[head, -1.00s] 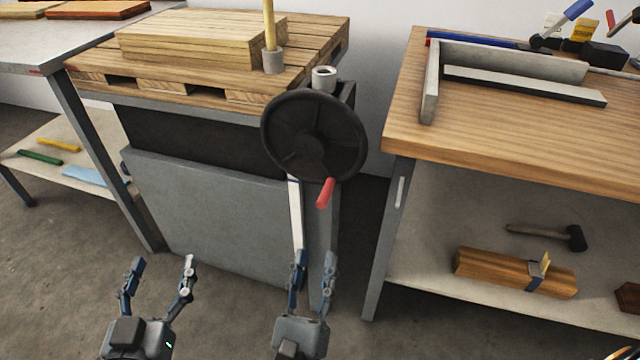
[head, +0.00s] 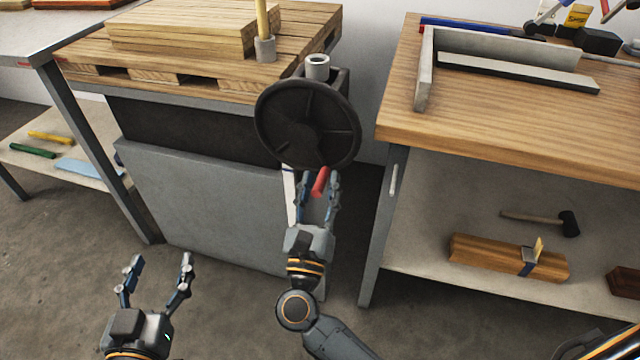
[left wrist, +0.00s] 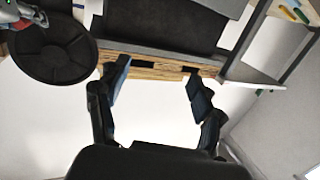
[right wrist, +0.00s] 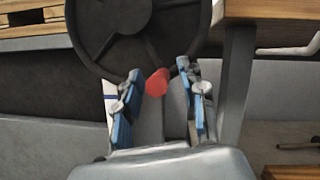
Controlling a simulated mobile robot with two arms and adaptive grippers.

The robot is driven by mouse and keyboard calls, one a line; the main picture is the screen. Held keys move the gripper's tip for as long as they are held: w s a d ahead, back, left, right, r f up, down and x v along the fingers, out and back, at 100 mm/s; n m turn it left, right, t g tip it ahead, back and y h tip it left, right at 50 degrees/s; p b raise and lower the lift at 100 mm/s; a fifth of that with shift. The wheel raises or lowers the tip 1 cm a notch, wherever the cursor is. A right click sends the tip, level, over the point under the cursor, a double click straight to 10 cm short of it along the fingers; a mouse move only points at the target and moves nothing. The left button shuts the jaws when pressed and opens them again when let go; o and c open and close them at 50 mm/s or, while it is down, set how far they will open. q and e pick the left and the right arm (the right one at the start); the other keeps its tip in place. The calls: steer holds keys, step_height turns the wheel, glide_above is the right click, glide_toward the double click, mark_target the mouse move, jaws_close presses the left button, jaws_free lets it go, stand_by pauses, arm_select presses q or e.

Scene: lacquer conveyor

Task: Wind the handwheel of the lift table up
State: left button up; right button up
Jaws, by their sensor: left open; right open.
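The black handwheel (head: 307,125) is mounted on the front right of the lift table (head: 205,205). Its red handle (head: 320,181) sticks out at the bottom of the rim. My right gripper (head: 320,184) is open, with its fingers on either side of the red handle. In the right wrist view the handle (right wrist: 157,82) shows between the open fingertips (right wrist: 157,80), and I see no clear contact. My left gripper (head: 158,262) is open and empty, low in front of the lift table. The handwheel (left wrist: 55,50) also shows at the upper left of the left wrist view.
A pallet (head: 85,70) with stacked boards (head: 180,38) lies on the lift table. A wooden workbench (head: 500,125) stands close on the right, its leg (head: 385,230) near my right arm. A metal table (head: 75,130) stands at the left. The floor in front is clear.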

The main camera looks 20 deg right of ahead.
steer(key=shift+w, duration=0.1)
jaws_close()
steer(key=shift+d, duration=0.1)
